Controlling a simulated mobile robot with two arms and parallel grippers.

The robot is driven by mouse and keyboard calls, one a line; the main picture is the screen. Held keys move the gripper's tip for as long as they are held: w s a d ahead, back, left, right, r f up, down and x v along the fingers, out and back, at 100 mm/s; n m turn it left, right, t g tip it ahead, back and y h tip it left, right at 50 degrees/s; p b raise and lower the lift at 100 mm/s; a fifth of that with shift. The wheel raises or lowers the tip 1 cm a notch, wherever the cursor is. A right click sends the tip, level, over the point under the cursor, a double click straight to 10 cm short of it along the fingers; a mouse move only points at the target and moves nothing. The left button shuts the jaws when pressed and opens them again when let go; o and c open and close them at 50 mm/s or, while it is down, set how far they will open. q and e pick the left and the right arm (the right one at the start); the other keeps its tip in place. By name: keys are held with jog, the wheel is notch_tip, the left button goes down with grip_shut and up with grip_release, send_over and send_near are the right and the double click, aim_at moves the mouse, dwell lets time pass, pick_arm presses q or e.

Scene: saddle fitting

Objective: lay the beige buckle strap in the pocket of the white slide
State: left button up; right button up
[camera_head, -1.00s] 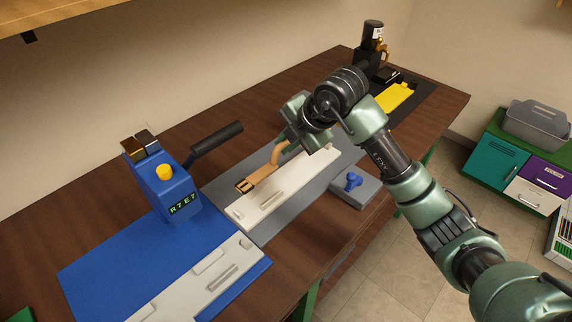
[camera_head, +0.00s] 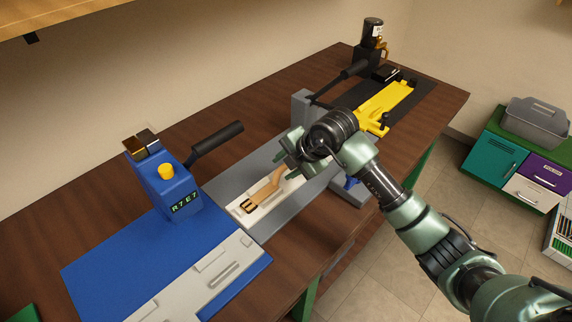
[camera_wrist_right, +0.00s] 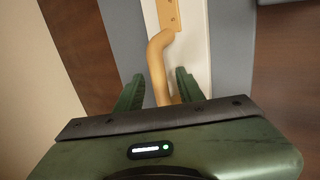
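The beige buckle strap (camera_head: 268,190) lies along the white slide (camera_head: 258,217), its dark-framed buckle at the near left end. It appears down in the slide's recess, though I cannot tell whether it is fully seated. The strap bends near my right gripper (camera_head: 291,171), which is low over its far end. In the right wrist view, the two green fingers (camera_wrist_right: 158,92) stand apart on either side of the strap (camera_wrist_right: 157,62), with gaps showing. The white slide (camera_wrist_right: 191,48) is beneath. The strap's far end is hidden by the gripper. My left gripper is out of view.
A blue press (camera_head: 166,185) with a black lever stands left of the slide, with another white slide (camera_head: 208,280) before it. A grey post (camera_head: 301,108) stands behind my right gripper. A yellow fixture (camera_head: 388,105) is at the far right. Bare brown bench lies behind.

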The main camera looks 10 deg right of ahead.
jog(key=b+v, duration=0.1)
jog(key=v, duration=1.1)
dwell(0.5)
